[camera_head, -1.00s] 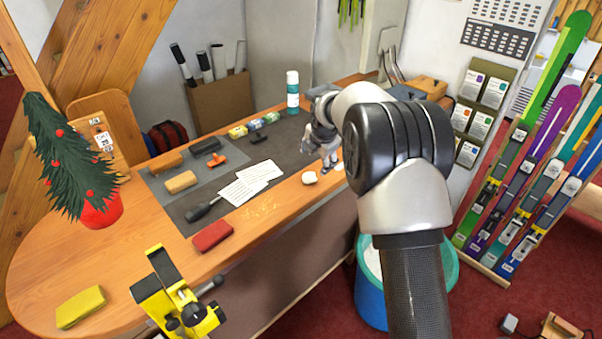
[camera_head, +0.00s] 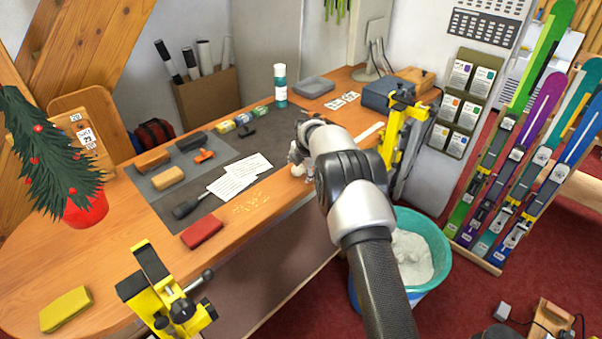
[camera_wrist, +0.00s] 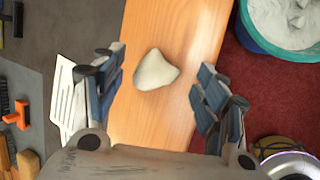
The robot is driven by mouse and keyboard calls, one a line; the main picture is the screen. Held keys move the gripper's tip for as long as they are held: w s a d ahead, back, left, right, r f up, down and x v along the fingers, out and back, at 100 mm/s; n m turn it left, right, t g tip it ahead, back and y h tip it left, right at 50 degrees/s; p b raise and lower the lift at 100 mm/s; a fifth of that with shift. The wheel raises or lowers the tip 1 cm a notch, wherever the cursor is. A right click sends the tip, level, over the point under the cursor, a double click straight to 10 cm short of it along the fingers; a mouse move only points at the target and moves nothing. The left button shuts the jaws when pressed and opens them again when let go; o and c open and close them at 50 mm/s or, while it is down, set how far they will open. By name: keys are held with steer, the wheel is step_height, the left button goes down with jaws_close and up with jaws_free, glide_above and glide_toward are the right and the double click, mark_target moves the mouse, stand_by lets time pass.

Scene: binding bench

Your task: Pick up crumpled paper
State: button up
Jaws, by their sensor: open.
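The crumpled paper (camera_wrist: 155,70) is a small off-white lump on the wooden bench top. In the head view only a little of it shows (camera_head: 298,170), beside and partly behind my gripper (camera_head: 300,158). In the wrist view my gripper (camera_wrist: 161,62) is open, with one finger to the left and one to the right of the lump. There is a visible gap between the lump and each finger. I cannot tell exactly how high the fingertips are above the bench.
A teal bin (camera_head: 440,262) with pale contents stands on the floor by the bench edge. Yellow clamps grip the bench at the front (camera_head: 165,295) and right (camera_head: 402,130). White cards (camera_head: 240,174), a red block (camera_head: 202,232) and a bottle (camera_head: 280,86) sit on the bench.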

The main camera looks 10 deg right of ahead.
steer(key=shift+w+f, duration=0.3)
steer(key=shift+f, duration=0.2)
steer(key=shift+c, duration=0.2)
steer(key=c, duration=0.7)
